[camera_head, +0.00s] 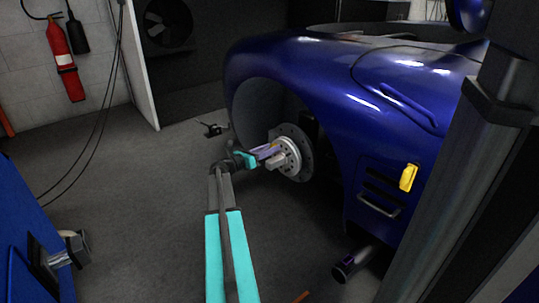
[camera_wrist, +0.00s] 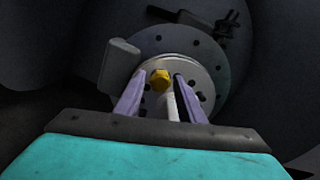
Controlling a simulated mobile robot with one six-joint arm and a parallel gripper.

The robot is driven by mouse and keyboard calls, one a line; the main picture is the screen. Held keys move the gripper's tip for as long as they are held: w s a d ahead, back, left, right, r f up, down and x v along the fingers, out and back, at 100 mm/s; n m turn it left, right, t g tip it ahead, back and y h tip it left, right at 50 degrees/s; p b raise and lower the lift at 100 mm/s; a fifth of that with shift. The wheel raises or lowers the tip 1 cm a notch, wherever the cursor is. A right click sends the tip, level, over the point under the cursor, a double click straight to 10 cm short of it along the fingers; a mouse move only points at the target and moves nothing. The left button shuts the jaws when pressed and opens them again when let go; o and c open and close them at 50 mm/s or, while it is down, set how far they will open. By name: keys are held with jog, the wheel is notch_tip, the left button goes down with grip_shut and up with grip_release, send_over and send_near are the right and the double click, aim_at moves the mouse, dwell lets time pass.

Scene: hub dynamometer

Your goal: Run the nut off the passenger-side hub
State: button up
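The hub (camera_head: 290,150) is a pale disc with holes on a darker brake disc, in the open wheel arch of a blue car; the hub also shows in the wrist view (camera_wrist: 203,82). A gold hexagonal nut (camera_wrist: 160,78) is at the hub's middle, with a pale rod-like part (camera_wrist: 172,102) just below it. My gripper (camera_head: 268,151) reaches the hub from the left in the head view. Its two purple fingers (camera_wrist: 160,84) are apart, one on each side of the nut in the picture, with visible gaps. I cannot tell whether the tips reach around the nut or stop short.
A grey block (camera_wrist: 119,62) stands beside the hub, close to my left finger. The blue fender (camera_head: 330,85) overhangs the hub. A yellow object (camera_head: 408,177) is on the car's side panel. A dark pipe (camera_head: 352,263) lies low at right.

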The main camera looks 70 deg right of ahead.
jog(key=shift+m, duration=3.2)
grip_shut()
jog(key=shift+w+r+n+p, duration=0.1)
jog(key=shift+w+n+p, duration=0.1)
jog(key=shift+n+p, duration=6.45)
jog(key=shift+w+n+p, duration=0.15)
jog(key=shift+n+p, duration=5.3)
jog(key=shift+p, duration=2.4)
